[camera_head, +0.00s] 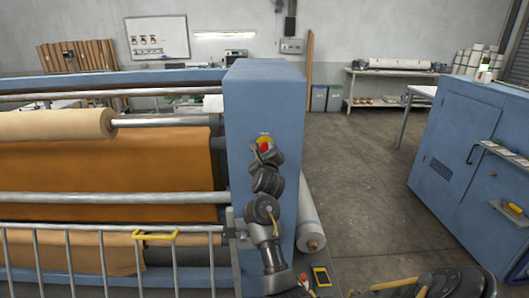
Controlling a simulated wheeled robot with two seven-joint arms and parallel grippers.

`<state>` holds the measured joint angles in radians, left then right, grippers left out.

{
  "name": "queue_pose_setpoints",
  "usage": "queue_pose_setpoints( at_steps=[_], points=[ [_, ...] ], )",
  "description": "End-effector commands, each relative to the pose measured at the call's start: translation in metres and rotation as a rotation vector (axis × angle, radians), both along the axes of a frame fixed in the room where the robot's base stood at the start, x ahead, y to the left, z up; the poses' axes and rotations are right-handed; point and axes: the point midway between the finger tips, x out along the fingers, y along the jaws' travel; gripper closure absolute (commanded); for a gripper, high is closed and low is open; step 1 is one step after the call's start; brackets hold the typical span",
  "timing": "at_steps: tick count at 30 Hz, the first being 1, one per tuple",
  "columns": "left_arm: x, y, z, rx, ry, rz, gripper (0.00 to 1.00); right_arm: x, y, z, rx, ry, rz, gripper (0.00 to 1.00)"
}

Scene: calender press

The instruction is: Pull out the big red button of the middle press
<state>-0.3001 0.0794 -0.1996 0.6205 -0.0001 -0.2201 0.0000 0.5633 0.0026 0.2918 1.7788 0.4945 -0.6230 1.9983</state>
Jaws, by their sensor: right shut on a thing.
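The big red button (264,144) sits on a yellow base (263,139) on the end face of the blue press column (262,95) near the middle of the view. My right gripper (266,152) is at the button, at the end of my dark arm that rises from below. It is shut on the red button, and its dark body hides the button's lower part. Whether the button is pushed in or out cannot be told. My left gripper is not in view.
Left of the column are rollers (55,124), brown sheet material (110,175) and a metal railing (103,260) with a yellow handle. Another blue machine (465,165) is at the right. Open floor (365,190) lies between.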

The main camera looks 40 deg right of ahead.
Motion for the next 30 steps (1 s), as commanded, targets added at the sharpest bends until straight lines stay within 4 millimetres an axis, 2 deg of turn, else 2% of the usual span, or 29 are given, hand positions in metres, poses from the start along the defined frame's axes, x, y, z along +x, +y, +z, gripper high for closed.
queue_pose_setpoints(
  at_steps=[5,6,11,22,30],
  points=[
    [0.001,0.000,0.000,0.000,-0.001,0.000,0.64,0.001,0.001,-0.003,0.002,0.007,0.004,1.00],
    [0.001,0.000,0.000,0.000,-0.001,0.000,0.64,0.001,0.001,-0.003,0.002,0.007,0.004,0.61],
    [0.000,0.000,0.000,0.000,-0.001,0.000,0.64,0.000,0.001,-0.003,0.002,0.006,0.003,0.41],
    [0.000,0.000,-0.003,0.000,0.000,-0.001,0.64,-0.005,0.005,-0.003,0.003,0.004,0.003,0.41],
    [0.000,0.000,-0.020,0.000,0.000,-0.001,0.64,-0.044,0.035,-0.005,0.006,0.000,0.003,0.41]
  ],
)
